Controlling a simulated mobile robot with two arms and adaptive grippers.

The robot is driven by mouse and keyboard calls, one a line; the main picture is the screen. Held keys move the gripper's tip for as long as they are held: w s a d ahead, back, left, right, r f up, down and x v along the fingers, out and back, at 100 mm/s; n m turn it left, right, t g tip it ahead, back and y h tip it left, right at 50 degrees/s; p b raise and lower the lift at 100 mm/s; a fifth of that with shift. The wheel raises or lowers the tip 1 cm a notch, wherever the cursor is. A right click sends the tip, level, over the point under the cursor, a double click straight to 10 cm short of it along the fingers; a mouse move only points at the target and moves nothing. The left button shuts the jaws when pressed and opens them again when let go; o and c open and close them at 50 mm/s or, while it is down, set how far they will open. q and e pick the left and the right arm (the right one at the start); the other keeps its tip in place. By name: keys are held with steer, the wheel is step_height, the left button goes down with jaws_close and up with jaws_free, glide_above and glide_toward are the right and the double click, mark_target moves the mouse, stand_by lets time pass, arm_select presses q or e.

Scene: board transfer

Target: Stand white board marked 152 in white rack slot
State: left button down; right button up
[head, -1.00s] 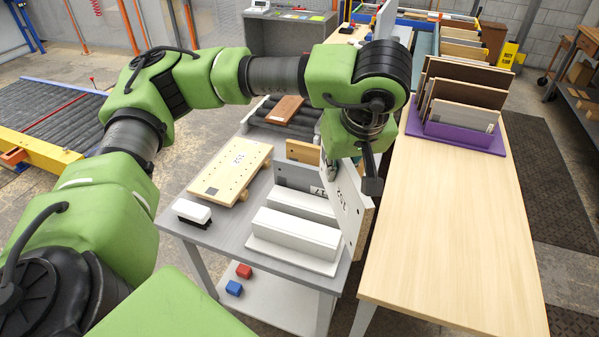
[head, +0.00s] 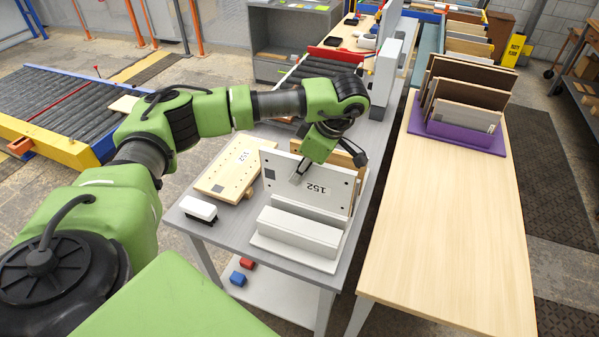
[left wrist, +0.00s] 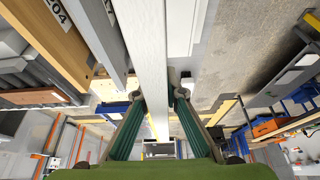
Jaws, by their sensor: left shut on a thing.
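The white board marked 152 (head: 325,178) is upright, its broad face toward the head camera. My left gripper (head: 298,179) is shut on its upper edge; in the left wrist view the board (left wrist: 147,45) runs as a pale strip between the fingers (left wrist: 156,100). The white rack (head: 298,232) stands on the grey table in front of the board. In the left wrist view a white rack part (left wrist: 185,28) runs parallel beside the board. My right gripper is not in view.
A wooden board (left wrist: 50,45) and a grey board (left wrist: 97,30) stand close beside the held one. A drilled wooden board (head: 232,170) and a white-topped block (head: 199,208) lie left. A purple rack (head: 462,137) stands on the right table (head: 450,230), otherwise clear.

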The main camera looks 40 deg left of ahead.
mark_target(299, 200)
arm_select(q)
steer(key=shift+f+b, duration=0.55)
steer(key=shift+f, duration=0.05)
steer(key=shift+d+f+b, duration=0.1)
steer(key=shift+f+b, duration=0.4)
steer(key=shift+f, duration=0.15)
steer(key=shift+f+b, duration=0.5)
steer(key=shift+f, duration=0.2)
step_height(299, 200, down, 3)
steer(key=shift+f+b, duration=0.1)
steer(key=shift+b, duration=1.15)
steer(key=shift+f+b, duration=1.3)
steer(key=shift+f, duration=0.45)
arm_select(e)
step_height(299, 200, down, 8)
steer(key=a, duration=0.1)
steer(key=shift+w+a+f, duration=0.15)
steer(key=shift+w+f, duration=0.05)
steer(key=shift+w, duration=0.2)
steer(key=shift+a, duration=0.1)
arm_select(q)
steer(key=c, duration=2)
jaws_free()
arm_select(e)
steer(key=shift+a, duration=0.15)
